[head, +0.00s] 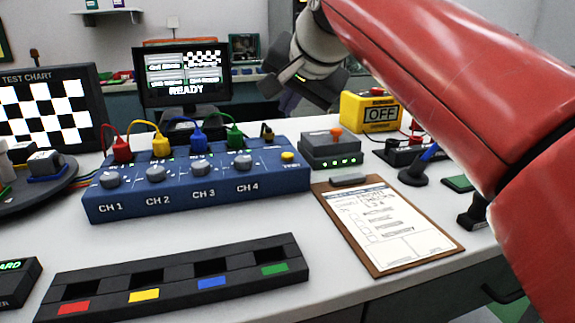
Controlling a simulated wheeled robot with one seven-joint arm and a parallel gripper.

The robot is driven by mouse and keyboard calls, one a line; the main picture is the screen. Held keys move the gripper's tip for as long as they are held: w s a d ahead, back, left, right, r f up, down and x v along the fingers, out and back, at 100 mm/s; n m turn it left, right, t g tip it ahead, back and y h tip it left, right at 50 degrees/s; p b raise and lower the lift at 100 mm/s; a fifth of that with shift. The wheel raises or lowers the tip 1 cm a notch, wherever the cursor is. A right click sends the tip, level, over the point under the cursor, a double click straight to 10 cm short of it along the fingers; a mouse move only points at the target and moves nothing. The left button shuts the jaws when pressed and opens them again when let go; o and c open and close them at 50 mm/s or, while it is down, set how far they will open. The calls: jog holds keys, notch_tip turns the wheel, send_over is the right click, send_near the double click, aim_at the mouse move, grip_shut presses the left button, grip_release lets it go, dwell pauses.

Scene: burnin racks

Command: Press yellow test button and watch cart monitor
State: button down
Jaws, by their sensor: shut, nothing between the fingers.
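The yellow test button (288,156) sits at the right end of the blue channel box (200,198), which is labelled CH 1 to CH 4. Red, yellow, blue and green plugs stand in the box's top, each with a cable. A monitor (186,76) behind the box shows a checker pattern, small text panels and the word READY. My gripper (290,103) is at upper centre, above and behind the box and apart from the button. Its fingers are dark and partly lost against the background, pointing down-left.
A dark box with an orange knob (336,131) stands right of the blue box. A yellow box reading OFF (370,112) is behind it. A clipboard (385,262) lies at right. A black slotted tray (30,300) lies in front. A test chart (88,135) stands at left.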

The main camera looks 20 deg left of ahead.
notch_tip(320, 180, down, 6)
jog(key=b, duration=0.4)
dwell(1.8)
jog(key=shift+f+b, duration=0.35)
jog(key=shift+b, duration=0.05)
jog(key=shift+f+b, duration=0.3)
jog(key=shift+f, duration=0.2)
dwell(0.5)
jog(key=shift+r, duration=0.15)
jog(key=shift+r+p, duration=0.75)
jog(key=shift+p, duration=0.2)
notch_tip(320, 180, up, 5)
jog(key=p, duration=0.5)
